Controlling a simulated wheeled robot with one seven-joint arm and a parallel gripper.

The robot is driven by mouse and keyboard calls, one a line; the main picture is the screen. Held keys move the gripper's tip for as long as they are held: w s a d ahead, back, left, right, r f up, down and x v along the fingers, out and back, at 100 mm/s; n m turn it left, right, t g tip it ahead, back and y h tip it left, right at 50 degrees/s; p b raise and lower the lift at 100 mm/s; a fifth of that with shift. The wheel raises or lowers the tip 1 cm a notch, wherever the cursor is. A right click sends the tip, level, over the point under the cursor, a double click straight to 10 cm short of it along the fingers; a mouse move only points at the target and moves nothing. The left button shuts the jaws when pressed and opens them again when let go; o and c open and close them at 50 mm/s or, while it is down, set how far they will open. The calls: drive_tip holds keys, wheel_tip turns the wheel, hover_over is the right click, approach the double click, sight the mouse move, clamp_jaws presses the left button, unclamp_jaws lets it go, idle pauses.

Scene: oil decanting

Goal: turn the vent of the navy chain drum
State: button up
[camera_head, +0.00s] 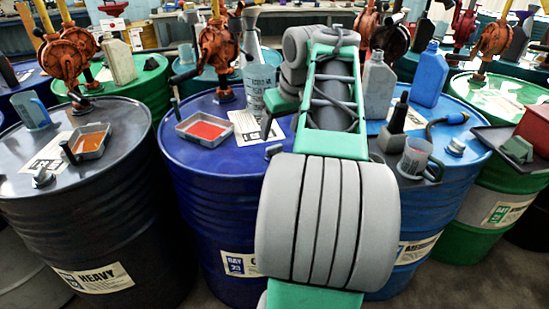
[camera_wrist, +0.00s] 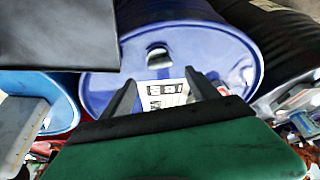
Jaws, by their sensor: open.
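The navy drum (camera_head: 200,165) stands in the middle, its lower label partly hidden by my arm and starting with "C". Its vent, a small grey metal cap (camera_head: 273,151), sits near the front rim of the lid, beside my arm. In the wrist view the cap (camera_wrist: 157,57) shows on the navy lid (camera_wrist: 110,88), just beyond the fingertips. My gripper (camera_wrist: 160,80) is open and empty over the lid, its two dark fingers apart with a white label between them. In the head view my arm hides most of the gripper.
On the navy lid are a red-filled tray (camera_head: 205,128), a rusty pump (camera_head: 218,50) and a pale funnel-topped container (camera_head: 260,80). A black drum (camera_head: 90,190) stands left. A lighter blue drum (camera_head: 455,175) with bottles and a jug (camera_head: 415,158) stands right.

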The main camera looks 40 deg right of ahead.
sight(274, 146)
drive_tip(key=b+x, duration=0.2)
drive_tip(key=x, duration=0.5)
drive_tip(key=shift+w+f, duration=0.15)
drive_tip(key=shift+c, duration=0.2)
drive_tip(key=c, duration=1.3)
